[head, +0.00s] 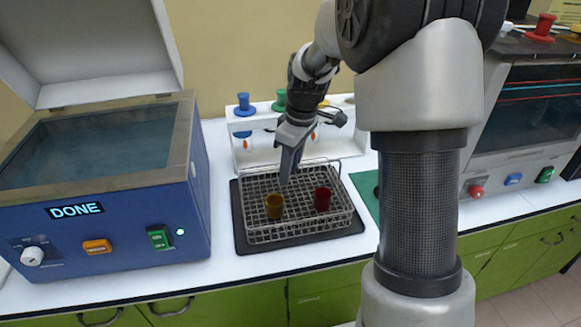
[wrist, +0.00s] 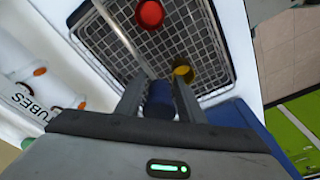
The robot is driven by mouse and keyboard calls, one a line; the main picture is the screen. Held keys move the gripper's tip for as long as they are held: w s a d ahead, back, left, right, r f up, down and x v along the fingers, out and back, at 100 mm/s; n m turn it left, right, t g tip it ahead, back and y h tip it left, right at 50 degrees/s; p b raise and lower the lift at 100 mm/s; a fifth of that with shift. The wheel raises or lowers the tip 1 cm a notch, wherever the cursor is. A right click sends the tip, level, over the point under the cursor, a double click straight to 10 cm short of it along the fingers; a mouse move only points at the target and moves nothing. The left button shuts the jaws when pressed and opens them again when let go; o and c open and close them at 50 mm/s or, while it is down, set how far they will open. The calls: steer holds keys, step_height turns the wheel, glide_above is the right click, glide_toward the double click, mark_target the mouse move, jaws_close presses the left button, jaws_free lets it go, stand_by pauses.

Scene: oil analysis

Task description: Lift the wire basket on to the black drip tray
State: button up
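The wire basket (head: 335,213) rests on the black drip tray (head: 244,240), whose dark rim shows around it. A yellow cup-shaped piece (head: 274,206) and a red one (head: 322,199) are in the basket. My gripper (head: 288,178) points down over the basket, behind the yellow piece. In the wrist view the basket mesh (wrist: 190,28) lies beyond my two fingers (wrist: 159,98). A dark blue shape (wrist: 160,95) shows between them. A pale rod (wrist: 122,36) runs toward them. I cannot tell whether the fingers touch the rod or grip the blue shape.
A blue machine (head: 130,222) with its lid up and a "DONE" display stands on the left. A white rack (head: 257,152) with coloured caps is behind the basket. A green mat (head: 368,190) lies right of the tray. Another machine (head: 515,140) stands at the right.

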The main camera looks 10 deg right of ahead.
steer(key=shift+o, duration=1.3)
step_height(320, 180, up, 17)
steer(key=s+d+p, duration=0.1)
steer(key=d+p, duration=0.1)
steer(key=shift+s, duration=0.3)
steer(key=shift+r, duration=0.2)
steer(key=s+a+r+m+t+p, duration=0.15)
steer(key=s+r+m+p, duration=0.3)
steer(key=s+r, duration=0.45)
steer(key=s+f+m+t+h+p, duration=0.1)
steer(key=s+m+t+p, duration=0.2)
steer(key=s, duration=1.1)
steer(key=shift+s+f+m+p, duration=0.35)
steer(key=shift+m+p, duration=0.2)
steer(key=shift+m, duration=0.7)
steer(key=shift+a, duration=0.1)
